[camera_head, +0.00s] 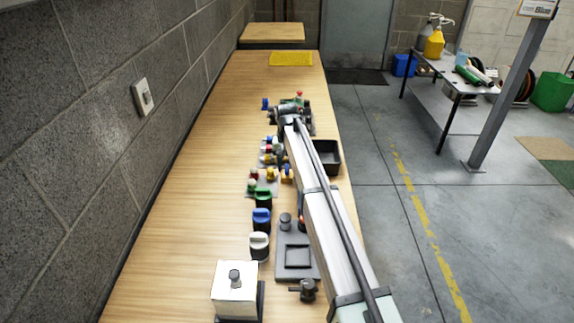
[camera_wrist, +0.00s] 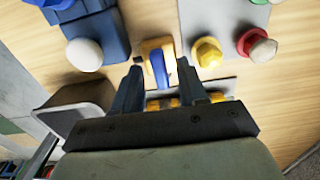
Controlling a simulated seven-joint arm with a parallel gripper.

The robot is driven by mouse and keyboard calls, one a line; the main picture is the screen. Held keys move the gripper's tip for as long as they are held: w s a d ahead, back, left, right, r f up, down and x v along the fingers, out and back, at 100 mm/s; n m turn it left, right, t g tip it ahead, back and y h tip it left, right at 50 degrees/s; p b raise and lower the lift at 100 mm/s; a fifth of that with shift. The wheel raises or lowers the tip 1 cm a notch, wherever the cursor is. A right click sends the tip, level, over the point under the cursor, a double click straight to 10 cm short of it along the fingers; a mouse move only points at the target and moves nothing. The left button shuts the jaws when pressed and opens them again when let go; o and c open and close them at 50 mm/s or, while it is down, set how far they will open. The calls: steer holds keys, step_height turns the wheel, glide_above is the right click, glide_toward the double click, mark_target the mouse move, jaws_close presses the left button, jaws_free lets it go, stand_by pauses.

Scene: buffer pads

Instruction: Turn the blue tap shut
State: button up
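In the wrist view, the blue tap handle (camera_wrist: 159,68) is a narrow lever on an orange-yellow body (camera_wrist: 157,45). My gripper (camera_wrist: 161,66) is open, with one finger left and one right of the blue handle. Gaps show between the handle and both fingertips, so it appears untouched. Their relative height is hard to tell. In the head view, my gripper end (camera_head: 287,114) is small and far off over the bench. I cannot tell there which small blue part is this handle.
In the wrist view, a yellow knob (camera_wrist: 208,53) and a red knob (camera_wrist: 257,45) stand right of the tap. A blue block with a white knob (camera_wrist: 84,54) and a dark open bin (camera_wrist: 85,97) are left. Bare wooden bench (camera_head: 185,215) lies left of the fixtures.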

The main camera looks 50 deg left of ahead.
mark_target(287, 168)
step_height(287, 168, up, 14)
stand_by(0.8)
steer(key=shift+f, duration=0.15)
stand_by(0.4)
